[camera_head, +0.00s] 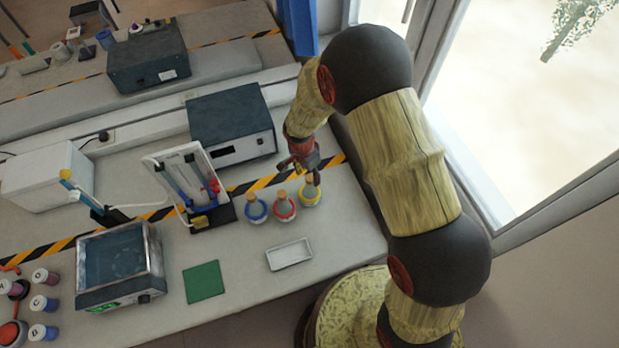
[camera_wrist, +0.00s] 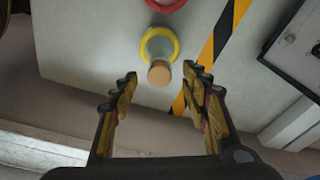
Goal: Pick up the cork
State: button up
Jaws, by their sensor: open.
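Three flasks with tan corks stand in a row on the bench: a blue-banded flask (camera_head: 256,211), a red-banded flask (camera_head: 284,210) and a yellow-banded flask (camera_head: 311,196). The yellow flask (camera_wrist: 160,40) stands upright in the wrist view, and its cork (camera_wrist: 159,73) points toward the camera. My gripper (camera_head: 301,172) is over the yellow flask's end of the row. In the wrist view my gripper (camera_wrist: 160,76) is open, with one finger on each side of the cork. A gap shows on both sides, and nothing is held. The exact height gap is unclear.
A white tray (camera_head: 289,266) and a green mat (camera_head: 203,282) lie in front of the flasks. A device on a stand (camera_head: 188,184) is left of them. A dark box (camera_head: 232,125) is behind, and a striped tape (camera_head: 240,187) runs along the bench.

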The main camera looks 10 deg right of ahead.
jog(key=shift+d+f, duration=0.1)
jog(key=shift+f, duration=0.55)
jog(key=shift+c, duration=0.3)
jog(key=c, duration=0.7)
jog(key=shift+c, duration=0.5)
